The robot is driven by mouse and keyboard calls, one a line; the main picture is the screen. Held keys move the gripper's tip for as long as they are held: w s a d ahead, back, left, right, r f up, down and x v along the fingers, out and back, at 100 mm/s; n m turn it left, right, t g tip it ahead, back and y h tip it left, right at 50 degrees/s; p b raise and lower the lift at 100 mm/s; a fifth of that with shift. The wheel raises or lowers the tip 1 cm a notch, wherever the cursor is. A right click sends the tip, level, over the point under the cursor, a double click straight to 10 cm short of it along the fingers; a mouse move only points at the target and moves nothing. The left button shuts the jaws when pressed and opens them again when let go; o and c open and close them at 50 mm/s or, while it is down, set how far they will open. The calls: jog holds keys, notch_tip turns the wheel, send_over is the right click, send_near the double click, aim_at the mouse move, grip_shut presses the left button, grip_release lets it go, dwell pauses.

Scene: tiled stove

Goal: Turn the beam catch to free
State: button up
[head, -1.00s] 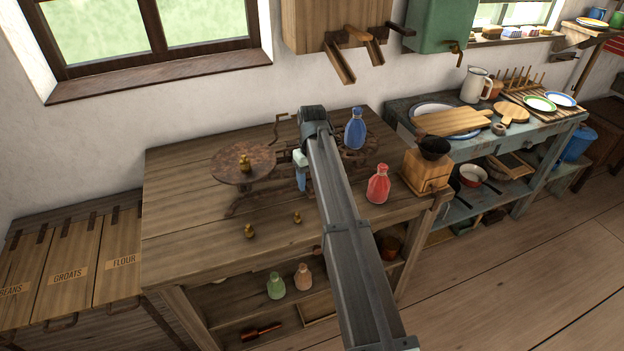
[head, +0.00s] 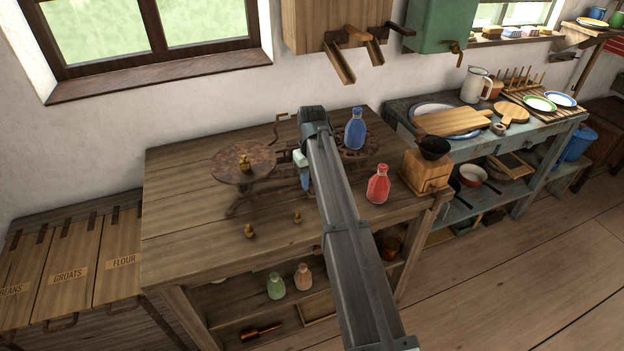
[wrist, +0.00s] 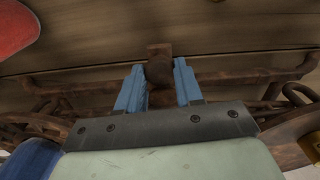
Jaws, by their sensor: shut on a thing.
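An iron balance scale stands on the wooden table. Its round rusty left pan (head: 232,172) holds a brass weight (head: 245,163), and a blue bottle (head: 355,130) stands at its right pan, partly behind my arm. In the wrist view, the beam catch (wrist: 159,71) is a small dark brown knob in front of the scale's rusty frame (wrist: 250,75). My gripper (wrist: 158,82) has its two blue fingers closed on either side of this knob. In the head view my gripper (head: 305,178) is at the scale's middle, and my arm hides the catch.
A red bottle (head: 378,184) and a coffee grinder (head: 427,172) stand to the right of my arm. Two small brass weights (head: 249,231) are on the table's front left. The left of the tabletop (head: 180,205) is clear.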

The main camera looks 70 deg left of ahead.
jog(key=shift+m, duration=2.2)
jog(key=o, duration=1)
jog(key=shift+o, duration=0.2)
notch_tip(320, 180, up, 14)
jog(key=shift+f, duration=0.15)
